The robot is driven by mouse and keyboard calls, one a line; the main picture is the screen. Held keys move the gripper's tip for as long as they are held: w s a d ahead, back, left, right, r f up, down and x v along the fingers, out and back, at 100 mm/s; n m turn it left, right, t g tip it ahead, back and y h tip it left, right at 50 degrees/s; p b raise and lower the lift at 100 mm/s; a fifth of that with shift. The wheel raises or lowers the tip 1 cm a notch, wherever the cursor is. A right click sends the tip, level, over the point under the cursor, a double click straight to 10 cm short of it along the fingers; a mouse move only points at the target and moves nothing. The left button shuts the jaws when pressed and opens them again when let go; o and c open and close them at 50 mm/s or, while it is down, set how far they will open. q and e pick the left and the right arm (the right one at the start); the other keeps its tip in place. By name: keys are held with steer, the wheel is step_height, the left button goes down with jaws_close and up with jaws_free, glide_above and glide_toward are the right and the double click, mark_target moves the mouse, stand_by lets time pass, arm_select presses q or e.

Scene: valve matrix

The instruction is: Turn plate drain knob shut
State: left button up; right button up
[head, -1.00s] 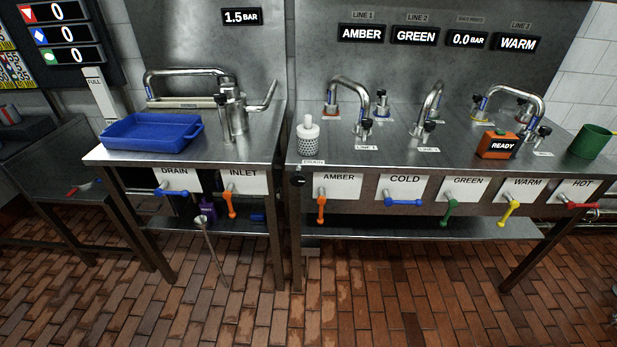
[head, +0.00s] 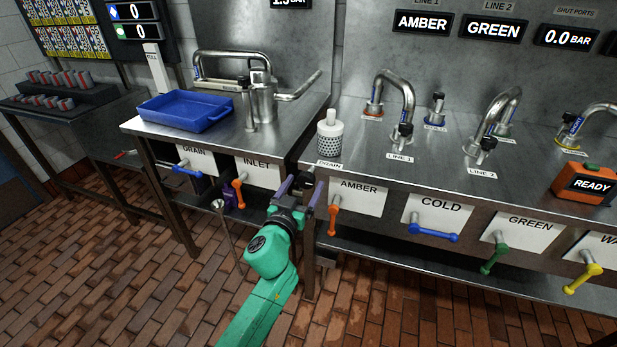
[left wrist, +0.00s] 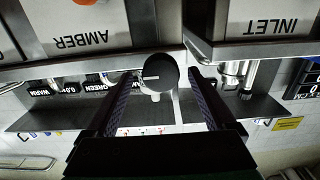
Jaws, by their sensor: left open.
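The black drain knob (head: 307,178) is on the front edge of the right-hand steel counter, below the small DRAIN label (head: 328,164). In the left wrist view the round dark knob (left wrist: 157,73) shows a short light line on its face. My left gripper (head: 302,189) is open, with its fingers pointing at the knob. In the left wrist view the knob lies between the two fingertips (left wrist: 162,84), with a gap on both sides. How deep the fingers reach over it I cannot tell. My right gripper is not in view.
The orange AMBER handle (head: 334,215) is close to the right of my gripper, and the orange INLET handle (head: 239,193) hangs to its left. A white perforated canister (head: 330,143) stands on the counter above the knob. A blue tray (head: 186,112) sits on the left counter.

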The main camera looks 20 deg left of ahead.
mark_target(305, 184)
arm_select(q)
steer(key=w, duration=0.3)
steer(key=shift+w, duration=0.25)
steer(key=c, duration=1.4)
steer(key=shift+m, duration=0.3)
steer(key=m+b, duration=0.1)
steer(key=m, duration=0.3)
steer(key=shift+d, duration=0.1)
steer(key=m, duration=0.5)
steer(key=shift+f, duration=0.1)
steer(key=m, duration=0.4)
steer(key=shift+f+m, duration=0.1)
steer(key=shift+m, duration=2)
